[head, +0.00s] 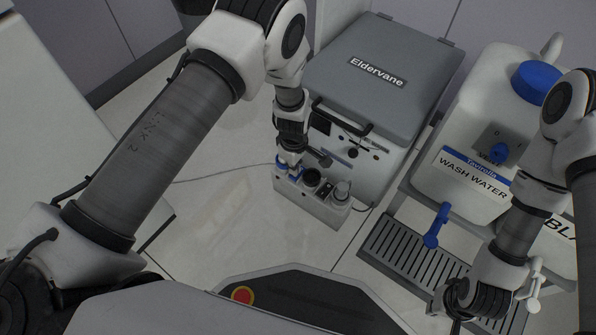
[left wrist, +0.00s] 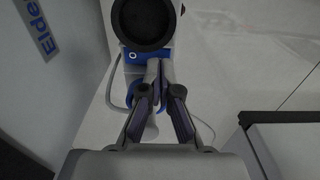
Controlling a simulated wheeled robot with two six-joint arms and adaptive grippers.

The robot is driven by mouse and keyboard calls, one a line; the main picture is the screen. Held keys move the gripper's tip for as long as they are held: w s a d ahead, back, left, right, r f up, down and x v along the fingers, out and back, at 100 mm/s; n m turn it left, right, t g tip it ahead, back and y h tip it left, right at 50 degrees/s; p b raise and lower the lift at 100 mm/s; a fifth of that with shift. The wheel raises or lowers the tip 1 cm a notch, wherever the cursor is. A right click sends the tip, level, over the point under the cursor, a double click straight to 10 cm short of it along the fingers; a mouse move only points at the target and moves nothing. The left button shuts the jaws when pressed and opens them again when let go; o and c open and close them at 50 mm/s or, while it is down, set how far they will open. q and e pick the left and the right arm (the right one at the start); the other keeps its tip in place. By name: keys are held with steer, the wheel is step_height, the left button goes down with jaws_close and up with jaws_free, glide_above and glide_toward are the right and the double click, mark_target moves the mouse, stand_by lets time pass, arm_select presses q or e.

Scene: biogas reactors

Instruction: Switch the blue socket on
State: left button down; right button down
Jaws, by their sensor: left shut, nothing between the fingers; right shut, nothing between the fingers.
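A white socket strip (head: 318,208) stands on the floor in front of the grey Eldervane box. The blue socket (head: 281,164) is at its left end, partly hidden by my left gripper (head: 289,158). In the left wrist view, the blue socket (left wrist: 133,72) shows beneath the shut fingers of my left gripper (left wrist: 158,66), with a white "O" mark at its edge. The fingertips are at or just above its switch area; I cannot tell whether they touch, and the switch position is hidden. My right gripper (head: 458,302) is shut and empty at the lower right.
A dark round socket (head: 311,177) sits beside the blue one, with a white plug (head: 341,189) further right. The Eldervane box (head: 375,75) stands close behind. A wash water tank (head: 465,185) with a blue tap (head: 436,228) and a grate (head: 410,250) are to the right.

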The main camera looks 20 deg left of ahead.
arm_select(q)
steer(key=shift+f+b, duration=0.8)
steer(key=shift+f, duration=0.3)
stand_by(0.4)
step_height(320, 180, up, 7)
steer(key=p, duration=0.6)
steer(key=shift+r, duration=0.1)
stand_by(0.3)
